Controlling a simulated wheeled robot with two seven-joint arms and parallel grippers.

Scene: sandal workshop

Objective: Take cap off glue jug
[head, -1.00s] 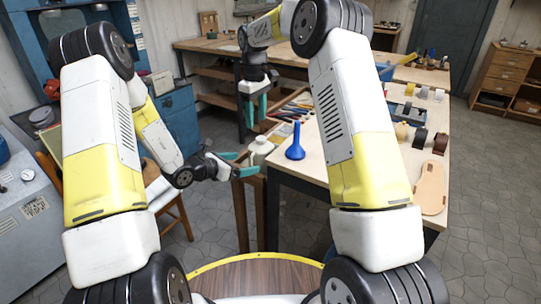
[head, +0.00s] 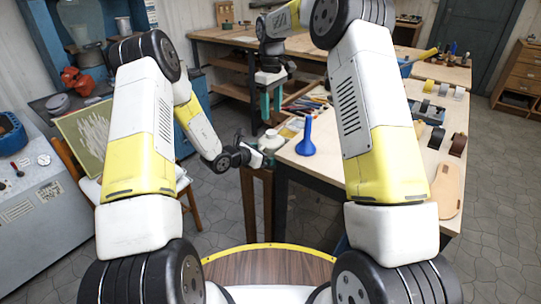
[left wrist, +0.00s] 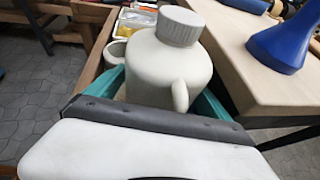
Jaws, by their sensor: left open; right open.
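The cream glue jug (left wrist: 165,70) stands upright in the left wrist view, with its ribbed cap (left wrist: 180,26) on its neck and a handle facing me. In the head view the jug (head: 271,141) is small, by the table's near left corner. My left gripper (left wrist: 160,92) is open, with a teal finger on each side of the jug's body; finger contact is not clear. My right gripper (head: 271,101) is open and empty, pointing down above and beyond the jug. The jug's base is hidden.
A blue funnel (head: 306,139) stands on the workbench (head: 330,165) just right of the jug. Several tools (head: 304,106) lie behind it. Tape rolls (head: 438,137) and a sandal sole (head: 447,190) lie at the right. A chair with a green panel (head: 92,137) stands at the left.

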